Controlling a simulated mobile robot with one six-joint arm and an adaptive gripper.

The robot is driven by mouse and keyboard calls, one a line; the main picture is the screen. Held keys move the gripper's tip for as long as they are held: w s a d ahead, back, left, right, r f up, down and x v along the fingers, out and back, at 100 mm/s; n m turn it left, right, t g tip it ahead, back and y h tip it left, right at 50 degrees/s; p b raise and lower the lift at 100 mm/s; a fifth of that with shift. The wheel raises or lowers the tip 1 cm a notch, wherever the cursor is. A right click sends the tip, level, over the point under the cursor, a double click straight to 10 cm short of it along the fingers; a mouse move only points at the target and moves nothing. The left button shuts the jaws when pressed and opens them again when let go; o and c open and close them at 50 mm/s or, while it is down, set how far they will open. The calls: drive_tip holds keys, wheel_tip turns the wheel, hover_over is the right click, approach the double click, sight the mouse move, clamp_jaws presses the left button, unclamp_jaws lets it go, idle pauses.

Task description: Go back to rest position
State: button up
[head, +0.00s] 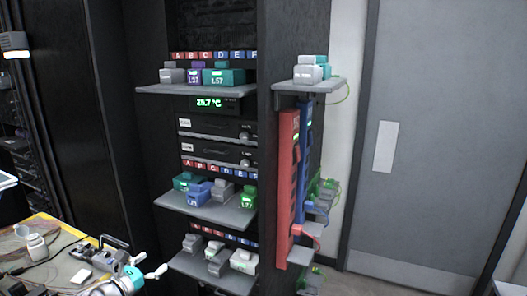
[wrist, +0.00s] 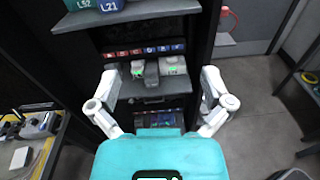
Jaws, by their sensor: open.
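My gripper (wrist: 159,78) is open in the wrist view, its two white fingers spread wide with nothing between them. Its teal body fills the bottom of that view. In the head view my gripper (head: 138,258) is at the lower left, in front of the rack and beside the yellow-topped bench. Beyond the fingers, in the wrist view, is the lower rack shelf (wrist: 133,88) with grey modules (wrist: 151,72) on it. The same lower shelf (head: 205,273) shows in the head view, apart from the gripper.
The middle shelf (head: 205,208) and upper shelf (head: 195,90) hold coloured modules. A side shelf (head: 312,87) juts out above a red panel (head: 288,190). The cluttered bench (head: 50,260) is at the lower left. Open floor (wrist: 255,75) lies to the right in the wrist view.

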drive_tip(key=w+d+f+m+g, duration=0.2)
drive_tip(key=d+f+m+g, duration=0.15)
drive_tip(key=d, duration=0.55)
drive_tip(key=w+d+f+m+g, duration=0.1)
drive_tip(key=d+f+m+g, duration=0.3)
drive_tip(key=d, duration=0.5)
drive_tip(key=w+d+f+m+g, duration=0.25)
drive_tip(key=d+m, duration=0.35)
drive_tip(key=d, duration=0.3)
drive_tip(key=s+d+f+m+g+y, duration=0.2)
drive_tip(key=s+d+m, duration=0.1)
drive_tip(key=d+m, duration=0.2)
drive_tip(key=s+d+f+m+g+y, duration=0.1)
drive_tip(key=s+d+f+m+y, duration=0.2)
drive_tip(key=d+m, duration=0.3)
drive_tip(key=s+d+f+m+g+y, duration=0.2)
drive_tip(key=s+d+m, duration=0.2)
drive_tip(key=d, duration=0.5)
drive_tip(key=shift+d+f+m+g+y, duration=0.3)
drive_tip(key=shift+d+m, duration=0.05)
drive_tip(key=shift+m, duration=0.5)
